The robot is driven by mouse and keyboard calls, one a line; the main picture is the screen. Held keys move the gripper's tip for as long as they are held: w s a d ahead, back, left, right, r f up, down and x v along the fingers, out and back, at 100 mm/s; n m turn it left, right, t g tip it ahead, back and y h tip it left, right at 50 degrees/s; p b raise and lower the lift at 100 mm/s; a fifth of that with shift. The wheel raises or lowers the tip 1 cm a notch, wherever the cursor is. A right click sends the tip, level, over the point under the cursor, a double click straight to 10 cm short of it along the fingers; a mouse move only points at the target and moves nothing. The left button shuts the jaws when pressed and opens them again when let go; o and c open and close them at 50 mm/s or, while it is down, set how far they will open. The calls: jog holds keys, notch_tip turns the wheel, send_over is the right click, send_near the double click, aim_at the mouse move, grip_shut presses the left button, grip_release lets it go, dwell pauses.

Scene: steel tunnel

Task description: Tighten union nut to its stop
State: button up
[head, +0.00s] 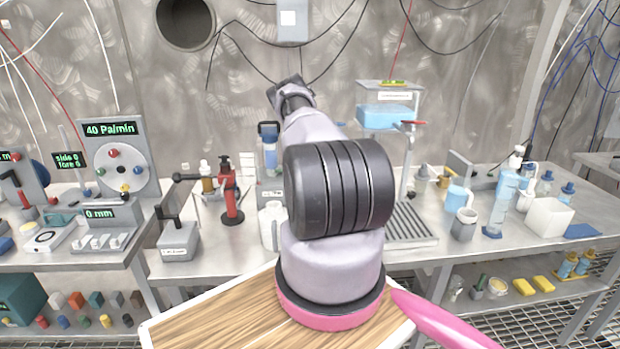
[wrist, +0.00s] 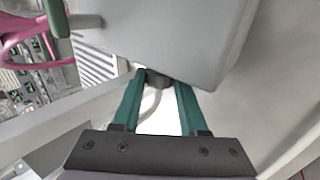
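I cannot make out the union nut for certain in either view. A small brass-coloured fitting (head: 443,181) sits at the back right of the bench, too small to tell what it is. My arm stands upright in the middle of the head view and leans toward the back wall; it hides my gripper there. In the wrist view my gripper (wrist: 160,82) shows two green fingers standing apart. A small dark part shows between the fingertips, under the edge of a large grey block (wrist: 180,35); I cannot tell whether the fingers touch it.
Bottles and a white box (head: 545,218) stand right.

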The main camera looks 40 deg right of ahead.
jog(key=o, duration=0.4)
jog(key=shift+c, duration=0.2)
jog(key=shift+r, duration=0.1)
notch_tip(320, 180, up, 10)
